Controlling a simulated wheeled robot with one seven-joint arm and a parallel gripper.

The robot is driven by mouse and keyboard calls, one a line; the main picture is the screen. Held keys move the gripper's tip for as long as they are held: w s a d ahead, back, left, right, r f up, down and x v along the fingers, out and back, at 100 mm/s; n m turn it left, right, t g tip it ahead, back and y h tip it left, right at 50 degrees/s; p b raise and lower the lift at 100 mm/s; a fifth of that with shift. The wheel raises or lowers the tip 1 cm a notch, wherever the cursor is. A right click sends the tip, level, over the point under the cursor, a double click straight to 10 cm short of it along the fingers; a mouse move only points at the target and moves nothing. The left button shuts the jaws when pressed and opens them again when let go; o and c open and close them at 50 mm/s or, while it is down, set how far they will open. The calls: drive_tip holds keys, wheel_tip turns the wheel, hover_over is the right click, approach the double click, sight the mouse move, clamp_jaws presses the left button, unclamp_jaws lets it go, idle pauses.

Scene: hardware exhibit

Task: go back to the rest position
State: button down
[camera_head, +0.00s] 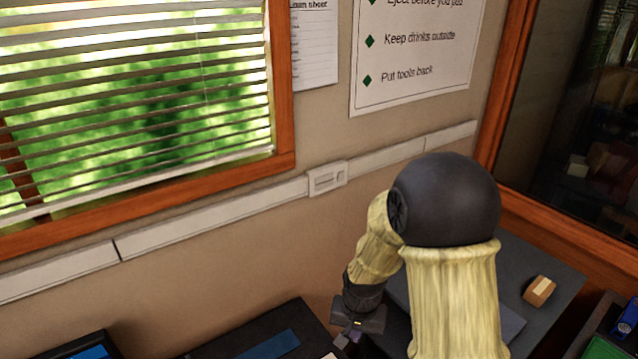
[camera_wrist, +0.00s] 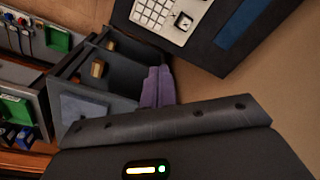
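My gripper (camera_head: 350,338) hangs low in front of the wall in the head view, at the end of my bent yellowish arm. In the wrist view, its two purple-grey fingers (camera_wrist: 158,86) lie side by side with no clear gap. They look shut, and I see nothing between them. The fingertips show in front of a grey tray-like surface (camera_wrist: 95,85), and I cannot tell how far above it they are. My arm hides part of the surface behind it in the head view.
A small brown box (camera_head: 539,291) sits on a dark surface at right. A black case with a blue panel (camera_head: 272,346) lies left of my gripper. The wrist view shows a white keypad device (camera_wrist: 172,14) and green items (camera_wrist: 58,39). The wall has a window (camera_head: 140,110) and posters.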

drive_tip(key=s+d+r+n+t, duration=0.1)
drive_tip(key=s+d+r+n, duration=0.2)
drive_tip(key=s+d+r, duration=0.4)
wheel_tip(320, 180, up, 2)
drive_tip(key=s, duration=0.2)
drive_tip(key=shift+s, duration=0.35)
drive_tip(key=shift+w+d+r, duration=0.1)
idle(0.6)
